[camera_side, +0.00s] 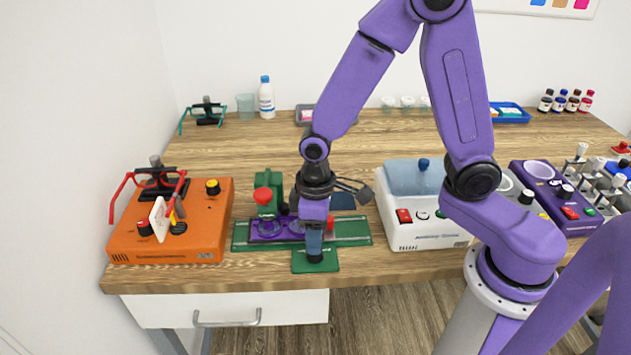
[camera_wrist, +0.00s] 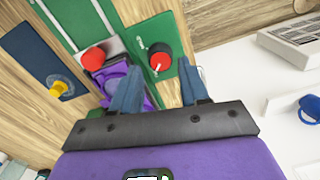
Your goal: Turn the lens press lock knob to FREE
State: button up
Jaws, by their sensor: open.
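The lens press (camera_side: 267,196) is a green stand with a red top on a green base, at the table's front. A red knob with a black skirt (camera_wrist: 160,60) sits on a green plate in the wrist view; its white pointer line aims toward the bottom of the picture. Small white marks beside it are too small to read. The green plate (camera_side: 328,266) also shows in the side view, where my gripper (camera_side: 314,250) hides most of the knob. My gripper (camera_wrist: 162,72) is open, pointing down, its blue-grey fingers on either side of the knob; contact cannot be told.
A second red knob (camera_wrist: 93,58) sits close left of the plate, beside purple parts (camera_wrist: 115,78). An orange device (camera_side: 170,250) stands left and a white device (camera_side: 430,236) right. The table's front edge is close.

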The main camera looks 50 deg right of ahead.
notch_tip(320, 180, up, 14)
jog(key=shift+d, duration=0.15)
dwell(0.3)
jog(key=s+d+f+n, duration=0.1)
jog(key=s+d, duration=0.3)
jog(key=s, duration=0.4)
jog(key=s+d+f+n, duration=0.2)
jog(key=s+d+n, duration=0.2)
jog(key=s, duration=0.5)
jog(key=shift+n, duration=0.3)
dwell(0.4)
